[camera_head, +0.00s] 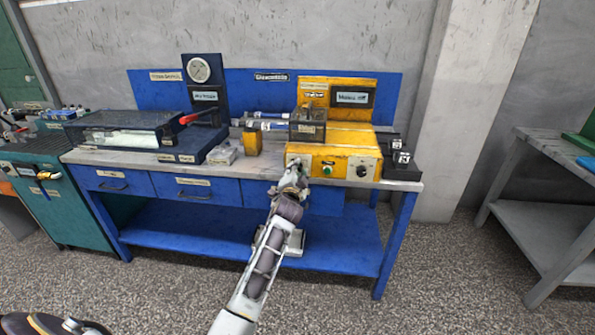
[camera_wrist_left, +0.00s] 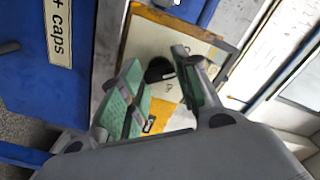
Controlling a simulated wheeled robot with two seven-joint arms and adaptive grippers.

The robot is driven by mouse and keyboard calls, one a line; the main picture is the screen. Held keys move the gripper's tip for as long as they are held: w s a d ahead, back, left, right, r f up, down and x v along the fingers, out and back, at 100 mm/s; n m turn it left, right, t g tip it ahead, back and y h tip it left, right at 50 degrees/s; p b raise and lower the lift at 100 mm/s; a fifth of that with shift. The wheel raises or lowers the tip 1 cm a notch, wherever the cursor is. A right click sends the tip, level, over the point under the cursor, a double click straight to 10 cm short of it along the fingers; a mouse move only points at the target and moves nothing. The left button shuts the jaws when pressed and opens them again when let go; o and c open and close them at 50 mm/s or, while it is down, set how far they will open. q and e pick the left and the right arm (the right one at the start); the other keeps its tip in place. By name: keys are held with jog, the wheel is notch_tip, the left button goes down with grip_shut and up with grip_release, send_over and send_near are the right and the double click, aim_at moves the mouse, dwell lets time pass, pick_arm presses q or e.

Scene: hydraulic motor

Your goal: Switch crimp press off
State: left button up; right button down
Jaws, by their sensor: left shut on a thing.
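The yellow crimp press (camera_head: 345,140) stands at the right end of the blue bench. A display (camera_head: 351,98) on the yellow back plate shows light text, too small to read surely. My left gripper (camera_head: 297,166) is at the left part of this panel and hides what is there. In the left wrist view its green-padded fingers (camera_wrist_left: 157,66) are closed around a black knob (camera_wrist_left: 159,71) on the pale panel. My right gripper is out of view.
A dark blue unit with a gauge (camera_head: 199,70) and a red-ended lever (camera_head: 190,118) stand to the left. A small yellow block (camera_head: 252,141) sits beside the press, black boxes (camera_head: 402,160) at its right. Blue drawers (camera_head: 208,190) lie below.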

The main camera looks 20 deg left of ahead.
pick_arm(q)
jog(key=shift+f+n, duration=0.1)
jog(key=shift+n, duration=0.9)
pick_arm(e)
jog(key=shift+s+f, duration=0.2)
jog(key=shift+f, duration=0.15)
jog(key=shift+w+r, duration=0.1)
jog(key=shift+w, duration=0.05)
pick_arm(q)
jog(key=o, duration=1)
jog(key=shift+s, duration=0.1)
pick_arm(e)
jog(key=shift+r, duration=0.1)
pick_arm(q)
jog(key=shift+v, duration=3.7)
